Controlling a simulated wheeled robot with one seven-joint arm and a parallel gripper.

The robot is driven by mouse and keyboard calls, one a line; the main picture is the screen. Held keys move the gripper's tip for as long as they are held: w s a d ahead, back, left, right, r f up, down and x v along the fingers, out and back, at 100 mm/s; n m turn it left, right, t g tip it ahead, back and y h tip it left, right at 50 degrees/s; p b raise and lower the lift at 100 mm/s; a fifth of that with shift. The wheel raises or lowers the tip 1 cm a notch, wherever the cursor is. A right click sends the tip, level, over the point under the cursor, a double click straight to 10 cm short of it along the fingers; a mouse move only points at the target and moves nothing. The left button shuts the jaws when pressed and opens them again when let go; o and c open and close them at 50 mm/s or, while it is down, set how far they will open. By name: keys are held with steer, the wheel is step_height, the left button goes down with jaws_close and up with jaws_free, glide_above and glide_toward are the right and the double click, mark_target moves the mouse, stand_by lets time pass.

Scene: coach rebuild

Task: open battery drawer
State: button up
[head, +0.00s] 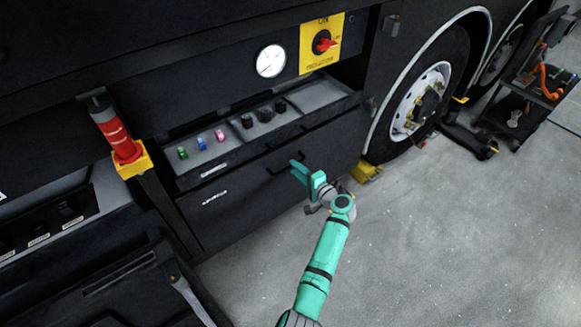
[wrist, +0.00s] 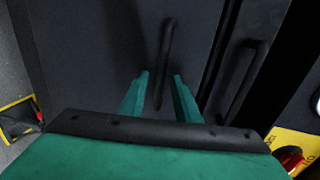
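The battery drawer seems to be the wide black lower drawer front (head: 245,196), with a small white label at its left; it looks closed. Its dark bar handle (head: 279,169) shows just left of my gripper in the head view. In the wrist view this handle (wrist: 166,52) stands ahead of and between the two green fingers. My gripper (head: 306,174) is open, and I see nothing held in it. The handle's lower end (wrist: 158,100) reaches between the fingers; I cannot tell whether they touch it.
A second handle (wrist: 240,80) sits beside it on the upper front. Above is a shelf of small knobs (head: 265,113), a gauge (head: 271,61) and a yellow isolator panel (head: 322,43). A wheel (head: 420,98) and yellow chock (head: 366,172) stand right. The floor in front is clear.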

mark_target(291, 167)
steer(key=shift+a+x, duration=0.25)
steer(key=shift+x, duration=1.35)
steer(key=shift+s+r, duration=0.1)
steer(key=shift+s, duration=0.1)
steer(key=shift+c, duration=0.2)
